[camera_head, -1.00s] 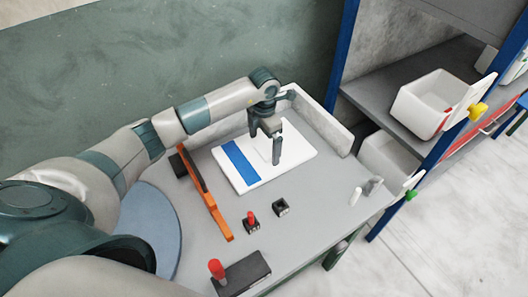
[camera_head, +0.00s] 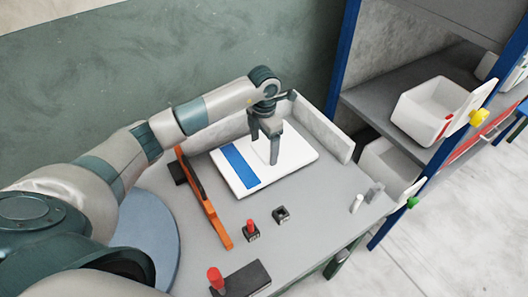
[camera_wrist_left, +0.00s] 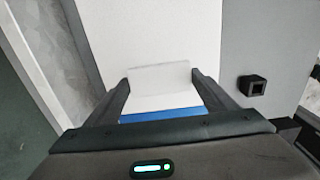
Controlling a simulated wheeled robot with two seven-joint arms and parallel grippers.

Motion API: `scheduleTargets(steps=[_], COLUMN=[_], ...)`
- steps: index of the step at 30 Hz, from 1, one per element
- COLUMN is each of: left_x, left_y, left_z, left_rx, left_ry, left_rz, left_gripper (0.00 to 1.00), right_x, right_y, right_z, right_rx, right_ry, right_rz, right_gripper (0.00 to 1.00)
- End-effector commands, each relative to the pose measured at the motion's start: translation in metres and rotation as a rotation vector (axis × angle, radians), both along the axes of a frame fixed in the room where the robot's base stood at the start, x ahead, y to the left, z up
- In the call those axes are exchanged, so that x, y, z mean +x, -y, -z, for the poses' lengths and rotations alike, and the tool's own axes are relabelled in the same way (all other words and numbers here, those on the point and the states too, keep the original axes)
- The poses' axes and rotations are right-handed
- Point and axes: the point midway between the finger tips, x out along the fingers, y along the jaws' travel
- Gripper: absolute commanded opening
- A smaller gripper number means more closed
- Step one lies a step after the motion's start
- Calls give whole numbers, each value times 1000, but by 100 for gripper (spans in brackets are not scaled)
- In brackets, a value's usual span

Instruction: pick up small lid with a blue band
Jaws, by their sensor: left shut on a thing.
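The lid (camera_head: 290,158) is a flat white panel with a blue band (camera_head: 240,165) across its left part. It lies flat at the back of the grey worktable; I cannot tell whether it touches the surface. My left gripper (camera_head: 265,150) points down over its middle. In the left wrist view the white lid (camera_wrist_left: 150,35) runs up from between my fingers, and its blue band (camera_wrist_left: 160,116) shows near the gripper body. My left gripper (camera_wrist_left: 160,83) is shut on a white raised piece of the lid (camera_wrist_left: 158,78). My right gripper is not in view.
A small black socket (camera_head: 281,214), a red-knobbed part (camera_head: 251,230) and a black block with a red knob (camera_head: 245,277) lie in front. Low grey walls (camera_head: 325,130) edge the back. A shelf (camera_head: 420,65) holds a white bin (camera_head: 425,108).

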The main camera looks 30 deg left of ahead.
Motion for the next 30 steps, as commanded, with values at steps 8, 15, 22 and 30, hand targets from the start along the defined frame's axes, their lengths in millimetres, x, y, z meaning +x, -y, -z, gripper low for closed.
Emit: scheduleTargets(steps=[8,15,22,30], left_x=[-14,-36,-50,-56], left_y=[28,69,94,103], left_z=[-34,-61,-82,-88], left_rx=[-1,-1,-1,0], left_ry=[4,3,3,0], left_rz=[6,6,3,0], left_gripper=[56,56,56,56], right_x=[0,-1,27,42], right_y=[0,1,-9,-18], right_z=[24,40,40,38], right_rx=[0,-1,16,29], right_ry=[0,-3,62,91], right_rz=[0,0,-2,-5], right_gripper=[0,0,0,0])
